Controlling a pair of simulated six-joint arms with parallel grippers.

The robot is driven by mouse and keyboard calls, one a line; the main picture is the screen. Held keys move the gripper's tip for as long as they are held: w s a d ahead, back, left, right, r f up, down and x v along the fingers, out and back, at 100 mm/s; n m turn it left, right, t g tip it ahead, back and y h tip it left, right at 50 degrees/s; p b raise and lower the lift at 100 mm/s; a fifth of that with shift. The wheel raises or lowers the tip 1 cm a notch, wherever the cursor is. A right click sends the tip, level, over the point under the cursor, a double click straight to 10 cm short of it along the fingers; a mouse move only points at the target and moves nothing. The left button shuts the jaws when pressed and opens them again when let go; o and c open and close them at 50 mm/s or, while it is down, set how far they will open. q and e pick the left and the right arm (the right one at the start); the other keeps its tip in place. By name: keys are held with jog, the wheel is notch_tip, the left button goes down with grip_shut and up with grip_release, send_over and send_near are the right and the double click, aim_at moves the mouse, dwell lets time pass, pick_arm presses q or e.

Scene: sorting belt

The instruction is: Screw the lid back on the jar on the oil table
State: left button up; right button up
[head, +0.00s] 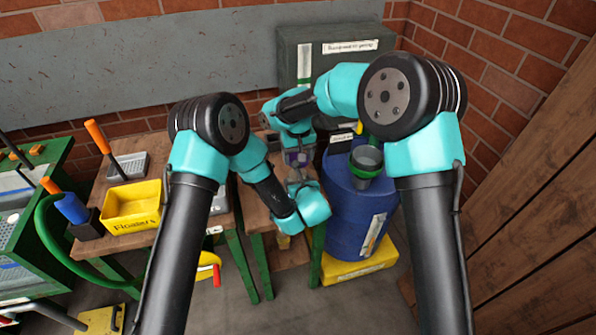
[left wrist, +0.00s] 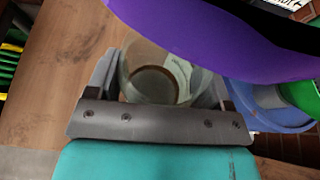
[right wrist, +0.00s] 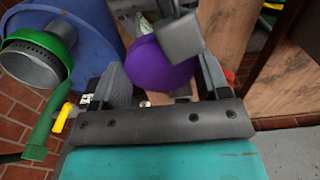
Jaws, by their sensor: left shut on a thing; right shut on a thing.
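The clear glass jar (left wrist: 155,62) stands between the fingers of my left gripper (left wrist: 165,88), which is shut on it. The purple lid (left wrist: 225,40) is nearer that camera and covers part of the jar's far side. In the right wrist view the lid (right wrist: 165,65) sits between the fingers of my right gripper (right wrist: 160,82), which is shut on it. In the head view the lid (head: 296,157) shows small, just above my left gripper (head: 297,182). Whether lid and jar touch is hidden.
A blue drum (head: 357,205) with a green-rimmed funnel (head: 366,160) stands close on the right. A yellow bin (head: 132,205) sits on the wooden bench at left. A dark green box (head: 335,58) stands behind, by the wall.

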jog(key=shift+f, duration=1.75)
jog(key=shift+f, duration=0.9)
jog(key=shift+s+f, duration=0.2)
jog(key=shift+f, duration=0.6)
pick_arm(q)
jog(key=c, duration=0.4)
pick_arm(e)
jog(key=o, duration=0.5)
pick_arm(q)
jog(key=shift+w+r, duration=0.1)
jog(key=shift+c, duration=0.2)
pick_arm(e)
jog(key=o, duration=0.4)
pick_arm(q)
jog(key=shift+a, duration=0.1)
pick_arm(e)
jog(key=shift+r, duration=0.1)
